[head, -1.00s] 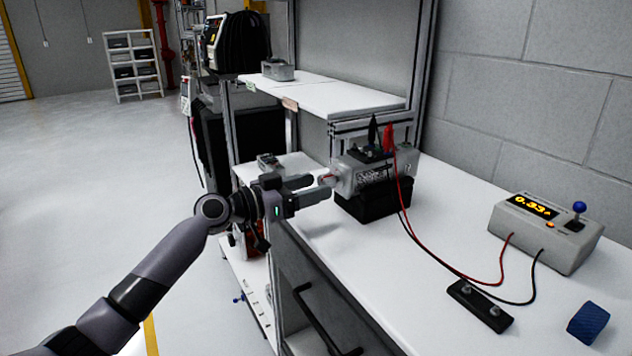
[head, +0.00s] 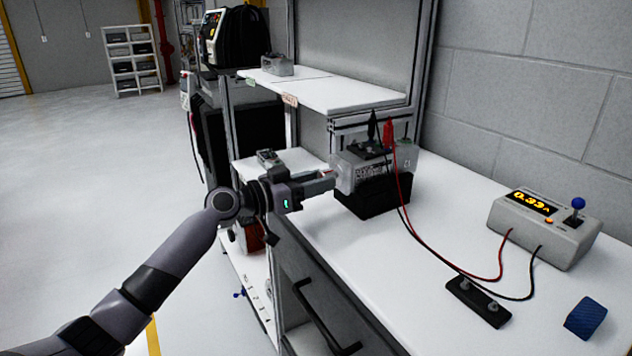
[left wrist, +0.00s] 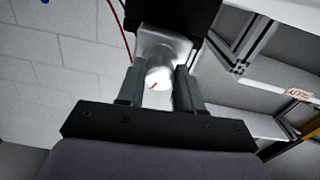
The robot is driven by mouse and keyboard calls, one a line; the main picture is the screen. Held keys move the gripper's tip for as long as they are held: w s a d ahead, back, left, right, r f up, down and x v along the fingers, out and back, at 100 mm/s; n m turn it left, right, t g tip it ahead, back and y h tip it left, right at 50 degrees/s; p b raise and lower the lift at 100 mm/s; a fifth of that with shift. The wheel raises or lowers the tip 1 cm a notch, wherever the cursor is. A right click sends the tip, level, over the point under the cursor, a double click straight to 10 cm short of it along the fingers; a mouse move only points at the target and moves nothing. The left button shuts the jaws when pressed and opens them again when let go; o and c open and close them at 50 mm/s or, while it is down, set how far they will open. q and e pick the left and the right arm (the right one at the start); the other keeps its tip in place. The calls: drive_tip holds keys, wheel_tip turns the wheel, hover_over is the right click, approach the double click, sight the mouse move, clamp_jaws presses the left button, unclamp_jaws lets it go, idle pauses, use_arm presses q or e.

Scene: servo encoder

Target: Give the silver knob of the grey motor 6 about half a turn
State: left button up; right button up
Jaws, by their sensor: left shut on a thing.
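The grey motor 6 (head: 374,168) sits on a black block (head: 372,199) on the white bench, its shaft end facing left. Its housing also shows in the left wrist view (left wrist: 170,44). The silver knob (left wrist: 158,76) has a red mark and lies between my left fingers in the left wrist view. My left gripper (head: 328,178) is shut on the knob, with a finger on each side; in the head view the fingers mostly hide the knob. My right gripper is in neither view.
Black and red clips (head: 388,134) stand on the motor, with leads running to a grey meter box (head: 545,228) reading 0.33. A black terminal strip (head: 478,301) and a blue block (head: 585,318) lie on the bench. A shelf (head: 335,95) stands behind.

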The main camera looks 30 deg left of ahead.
use_arm(q)
drive_tip(key=n, duration=0.7)
drive_tip(key=shift+d+r+p, duration=0.1)
drive_tip(key=shift+p, duration=0.3)
drive_tip(key=n+p, duration=0.1)
drive_tip(key=n, duration=0.1)
drive_tip(key=shift+n, duration=0.3)
drive_tip(key=n+p, duration=0.1)
drive_tip(key=n, duration=0.1)
drive_tip(key=shift+r+n, duration=0.1)
drive_tip(key=shift+n, duration=0.2)
drive_tip(key=shift+n+p, duration=0.8)
drive_tip(key=shift+n, duration=0.8)
drive_tip(key=o, duration=1)
